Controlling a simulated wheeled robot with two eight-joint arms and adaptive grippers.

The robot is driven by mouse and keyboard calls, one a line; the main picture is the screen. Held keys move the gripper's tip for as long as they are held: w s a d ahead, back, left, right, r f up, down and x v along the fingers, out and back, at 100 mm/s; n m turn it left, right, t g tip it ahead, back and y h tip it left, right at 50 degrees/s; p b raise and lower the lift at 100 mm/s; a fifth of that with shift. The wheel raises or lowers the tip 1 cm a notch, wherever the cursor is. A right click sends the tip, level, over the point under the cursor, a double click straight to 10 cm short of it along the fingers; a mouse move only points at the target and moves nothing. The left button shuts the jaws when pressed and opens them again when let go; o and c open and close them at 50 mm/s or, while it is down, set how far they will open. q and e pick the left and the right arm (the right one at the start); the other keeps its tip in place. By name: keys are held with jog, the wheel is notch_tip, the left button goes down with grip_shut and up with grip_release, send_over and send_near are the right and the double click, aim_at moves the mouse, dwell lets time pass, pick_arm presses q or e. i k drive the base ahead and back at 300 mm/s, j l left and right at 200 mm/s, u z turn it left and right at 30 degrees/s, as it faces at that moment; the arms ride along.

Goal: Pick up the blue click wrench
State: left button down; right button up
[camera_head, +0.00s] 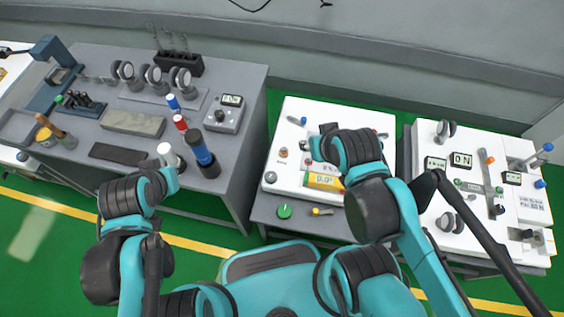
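A blue and black upright tool (197,148) stands near the right front of the grey bench; it may be the blue click wrench, but I cannot tell for sure. Smaller upright pieces with a blue top (173,102), a red top (180,123) and a white top (166,150) stand near it. My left gripper (171,180) is at the bench's front edge, just below the white-topped piece and left of the blue and black tool. My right gripper (316,150) is over the white cart in the middle. The fingers of both are too small or hidden to read.
The grey bench (225,180) also carries a grey block (133,123), a dark flat pad (119,154), a meter box (225,113) and several round gauges. White carts (280,165) with knobs and displays stand to the right. Green floor shows between bench and carts.

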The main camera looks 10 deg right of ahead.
aim_at(172, 101)
jog(key=i+j+z, duration=0.2)
jog(key=j, duration=0.5)
jog(key=j+z, duration=0.15)
jog(key=j, duration=0.6)
